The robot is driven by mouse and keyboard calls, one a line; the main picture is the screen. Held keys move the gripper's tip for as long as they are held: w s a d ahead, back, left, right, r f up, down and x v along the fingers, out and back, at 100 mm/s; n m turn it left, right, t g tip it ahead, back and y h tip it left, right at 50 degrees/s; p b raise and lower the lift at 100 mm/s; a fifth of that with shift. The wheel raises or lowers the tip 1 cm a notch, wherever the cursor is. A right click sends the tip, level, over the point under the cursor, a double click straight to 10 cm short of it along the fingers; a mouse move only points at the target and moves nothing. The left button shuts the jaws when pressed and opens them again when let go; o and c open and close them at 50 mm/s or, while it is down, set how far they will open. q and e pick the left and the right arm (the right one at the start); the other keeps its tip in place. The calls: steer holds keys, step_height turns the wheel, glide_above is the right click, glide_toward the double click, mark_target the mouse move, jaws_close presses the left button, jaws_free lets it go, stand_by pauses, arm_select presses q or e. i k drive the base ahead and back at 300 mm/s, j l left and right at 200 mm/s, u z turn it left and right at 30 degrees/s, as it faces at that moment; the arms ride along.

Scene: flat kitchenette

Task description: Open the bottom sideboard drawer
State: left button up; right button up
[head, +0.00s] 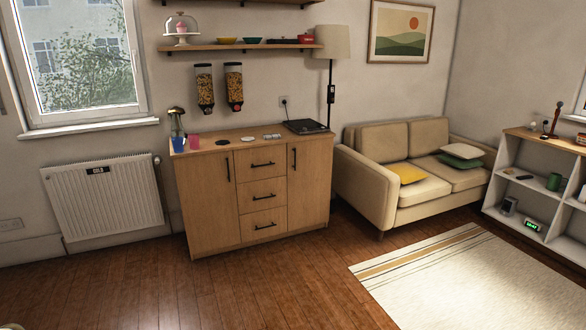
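The wooden sideboard (210,205) stands against the back wall, left of the sofa. Its middle column has three drawers, each with a dark bar handle. The bottom drawer (255,231) is shut, flush with the front, and its handle (265,226) is in plain view. The middle drawer (252,201) and top drawer (251,170) are shut too. The doors on both sides are closed. Neither of my grippers can be made out in the head view.
The wooden floor (240,285) in front of the sideboard is clear. A striped rug (470,285) lies at the right. A beige sofa (372,185) stands right of the sideboard, a radiator (105,205) to its left. Cups and a hotplate-like black device (306,127) stand on top.

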mark_target(262, 223)
steer(key=i, duration=2.5)
